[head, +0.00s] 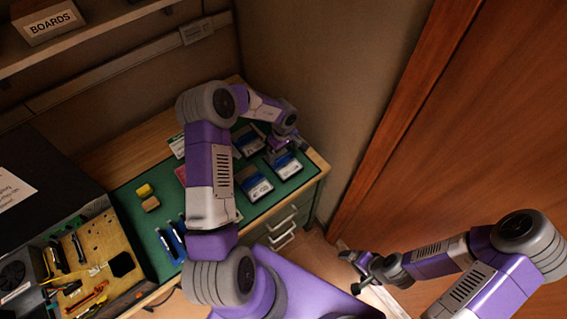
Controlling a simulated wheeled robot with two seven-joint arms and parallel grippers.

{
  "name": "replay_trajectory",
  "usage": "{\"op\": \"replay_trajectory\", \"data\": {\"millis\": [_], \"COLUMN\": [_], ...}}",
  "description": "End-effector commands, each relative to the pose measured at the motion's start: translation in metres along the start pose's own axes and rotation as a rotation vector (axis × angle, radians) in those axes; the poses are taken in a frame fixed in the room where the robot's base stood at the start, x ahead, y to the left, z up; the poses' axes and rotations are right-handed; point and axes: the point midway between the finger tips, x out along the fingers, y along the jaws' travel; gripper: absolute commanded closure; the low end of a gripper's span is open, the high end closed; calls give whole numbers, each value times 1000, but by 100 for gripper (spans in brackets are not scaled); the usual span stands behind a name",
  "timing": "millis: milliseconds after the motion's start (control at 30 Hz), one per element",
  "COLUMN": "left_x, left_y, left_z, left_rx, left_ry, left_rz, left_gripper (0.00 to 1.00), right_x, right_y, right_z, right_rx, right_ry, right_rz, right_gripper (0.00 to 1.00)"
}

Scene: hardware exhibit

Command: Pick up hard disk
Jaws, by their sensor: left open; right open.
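Several hard disks with blue-and-white labels lie on the green mat (225,208) of the workbench. One hard disk (286,166) is near the bench's right corner, a second (256,186) is nearer me to its left, and a third (248,142) is further back. My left gripper (283,150) is open, just above the back edge of the corner disk and partly covering it; I cannot tell whether it touches. My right gripper (357,270) is open and empty, low beside the door, well away from the bench.
A yellow block (145,191) and a tan block (150,204) sit on the mat's left part, with blue tools (172,242) nearer me. A tool board (95,262) is at left. Drawers with handles (282,240) front the bench. A wall and brown door (480,130) bound the right side.

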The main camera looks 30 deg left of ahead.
Motion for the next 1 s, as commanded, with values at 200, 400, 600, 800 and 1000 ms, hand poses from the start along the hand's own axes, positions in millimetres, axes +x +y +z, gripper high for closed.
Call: {"op": "replay_trajectory", "data": {"millis": [200, 400, 600, 800, 1000], "left_x": [33, 51, 52, 52, 50], "left_y": [3, 3, 3, 3, 3], "left_z": [-5, -5, -5, -5, -6], "left_rx": [1, 0, 0, 0, 0], "left_ry": [0, -1, -1, -1, 1], "left_rz": [-3, 1, 2, 1, 3], "left_gripper": [0, 0, 0, 26, 32], "right_x": [4, 6, 6, 6, 6], "right_y": [2, 2, 2, 2, 2], "right_z": [0, 0, 0, 0, 0], "right_rx": [0, 0, 0, 0, 0], "right_ry": [0, 0, 0, 0, 0], "right_rz": [0, 0, 0, 0, 0], "right_gripper": [0, 0, 0, 0, 0]}}
